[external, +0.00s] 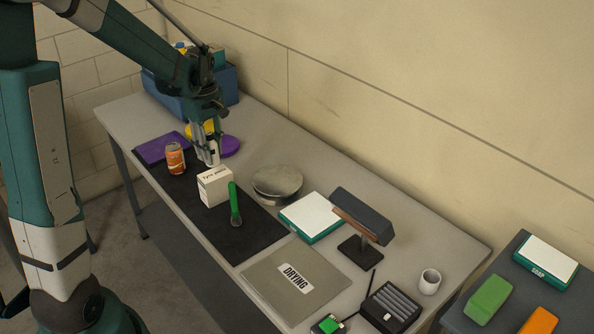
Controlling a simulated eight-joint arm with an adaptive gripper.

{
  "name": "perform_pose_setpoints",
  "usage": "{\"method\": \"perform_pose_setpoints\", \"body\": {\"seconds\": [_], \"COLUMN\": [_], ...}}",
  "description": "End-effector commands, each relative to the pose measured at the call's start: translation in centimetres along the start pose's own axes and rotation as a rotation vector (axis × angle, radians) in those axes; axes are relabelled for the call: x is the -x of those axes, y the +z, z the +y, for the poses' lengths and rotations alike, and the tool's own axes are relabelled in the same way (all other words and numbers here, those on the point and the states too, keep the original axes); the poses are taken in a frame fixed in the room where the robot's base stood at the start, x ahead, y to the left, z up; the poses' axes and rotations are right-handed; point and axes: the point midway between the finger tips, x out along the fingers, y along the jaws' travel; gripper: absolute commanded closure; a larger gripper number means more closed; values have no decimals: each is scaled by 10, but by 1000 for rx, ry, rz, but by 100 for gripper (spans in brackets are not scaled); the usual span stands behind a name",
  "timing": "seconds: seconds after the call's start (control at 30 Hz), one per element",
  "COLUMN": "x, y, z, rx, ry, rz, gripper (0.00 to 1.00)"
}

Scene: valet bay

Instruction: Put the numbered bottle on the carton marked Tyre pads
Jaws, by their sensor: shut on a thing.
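The white carton marked Tyre pads (215,188) stands upright on the black mat (176,192). My gripper (210,143) points down just behind the carton in the picture, near the orange can. It is shut on a small pale thing (212,156) that looks like the bottle. The fingers hide part of it, and no number can be read. The bottle appears apart from the carton. I cannot tell whether its bottom touches the table.
An orange can (175,158), a purple folded cloth (161,148) and a purple-and-yellow item (229,145) are close to my gripper. A round grey container (277,183) stands to the right. A blue bin (222,84) is behind.

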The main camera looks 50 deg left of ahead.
Motion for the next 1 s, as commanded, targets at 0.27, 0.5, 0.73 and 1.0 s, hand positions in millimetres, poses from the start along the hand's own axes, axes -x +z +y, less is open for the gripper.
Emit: {"method": "perform_pose_setpoints", "body": {"seconds": [0.27,0.5,0.73,1.0], "x": [-26,-39,-39,-42], "y": [0,0,0,0], "z": [0,0,0,0], "rx": [0,0,0,0], "ry": [0,0,0,0], "rz": [0,0,0,0], "gripper": [87,87,87,65]}}
